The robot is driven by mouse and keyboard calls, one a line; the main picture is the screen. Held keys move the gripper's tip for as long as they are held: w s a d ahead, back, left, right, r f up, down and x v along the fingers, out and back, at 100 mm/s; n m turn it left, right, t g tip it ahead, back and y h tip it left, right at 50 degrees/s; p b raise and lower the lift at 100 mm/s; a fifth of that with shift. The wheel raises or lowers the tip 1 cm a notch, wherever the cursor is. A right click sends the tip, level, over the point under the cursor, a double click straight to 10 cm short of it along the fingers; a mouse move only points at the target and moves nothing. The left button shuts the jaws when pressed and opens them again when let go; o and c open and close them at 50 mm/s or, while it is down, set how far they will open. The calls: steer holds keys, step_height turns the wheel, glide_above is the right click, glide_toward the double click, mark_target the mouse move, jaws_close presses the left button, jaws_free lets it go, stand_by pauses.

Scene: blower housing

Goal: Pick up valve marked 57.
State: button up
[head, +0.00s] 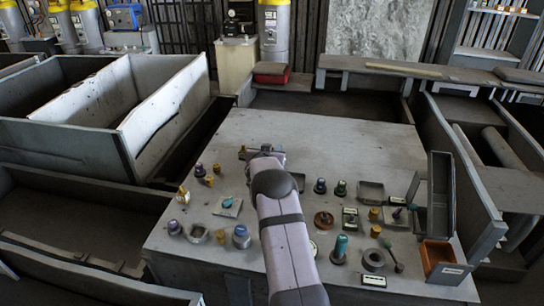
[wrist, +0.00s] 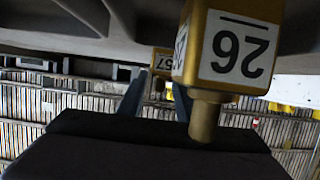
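In the wrist view, the valve marked 57 (wrist: 162,63) is a small gold block with a white label, seen upside down. It lines up with the gap between the fingers of my gripper (wrist: 156,93), beyond them. The fingers stand apart with nothing visibly between them. A larger gold block marked 26 (wrist: 232,50) is closer to the camera and covers part of the right side. In the head view, my gripper (head: 250,152) is over the back part of the grey table. Several small gold pieces (head: 209,181) stand at the left, but their numbers are too small to read.
The grey table (head: 330,140) is clear at the back. Small parts crowd its front, including a teal-topped piece (head: 340,246) and a grey ring (head: 373,260). An orange bin (head: 440,262) and an upright grey box (head: 440,185) stand at the right. Low walls flank the table.

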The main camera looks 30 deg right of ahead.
jaws_close()
steer(key=shift+r, duration=0.1)
steer(key=shift+r, duration=0.1)
